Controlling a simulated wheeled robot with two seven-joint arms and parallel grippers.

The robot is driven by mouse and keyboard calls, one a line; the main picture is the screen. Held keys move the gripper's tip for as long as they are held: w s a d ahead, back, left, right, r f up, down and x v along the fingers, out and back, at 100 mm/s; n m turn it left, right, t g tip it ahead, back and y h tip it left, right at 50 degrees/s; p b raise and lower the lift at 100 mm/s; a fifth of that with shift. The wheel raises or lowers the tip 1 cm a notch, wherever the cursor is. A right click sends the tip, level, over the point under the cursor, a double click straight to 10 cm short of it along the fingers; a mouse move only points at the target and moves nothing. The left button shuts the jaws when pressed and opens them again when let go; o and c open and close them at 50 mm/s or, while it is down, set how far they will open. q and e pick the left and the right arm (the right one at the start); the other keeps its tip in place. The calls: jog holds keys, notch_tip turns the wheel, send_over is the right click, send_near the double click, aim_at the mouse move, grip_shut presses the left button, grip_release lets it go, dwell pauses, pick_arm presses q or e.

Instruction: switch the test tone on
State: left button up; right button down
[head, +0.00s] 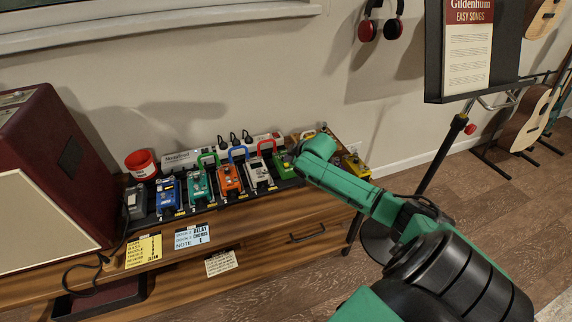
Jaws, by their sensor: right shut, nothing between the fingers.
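No control that I can read as the test tone switch shows. A row of pedals stands on a dark board on a wooden bench: a blue pedal (169,195), a teal pedal (199,186), an orange pedal (229,180), a silver pedal (257,173) and a green pedal (284,165). A yellow pedal (355,167) is to the right, partly behind my arm. My right gripper (299,170) is shut and empty, close beside the green pedal; I cannot tell whether it touches. Its wrist hides part of the board. My left gripper is not in view.
A maroon amplifier (50,170) stands at left, with a grey box (136,202) and red cup (141,164) beside it. A power strip (222,151) lies behind the pedals. Note cards (192,236) are at the bench front (265,240). A music stand (455,130) rises at right.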

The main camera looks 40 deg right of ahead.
jog(key=shift+f, duration=0.45)
jog(key=shift+f, duration=0.2)
dwell(0.3)
jog(key=shift+r+p, duration=0.65)
jog(key=shift+p, duration=0.25)
notch_tip(320, 180, up, 6)
jog(key=p, duration=0.7)
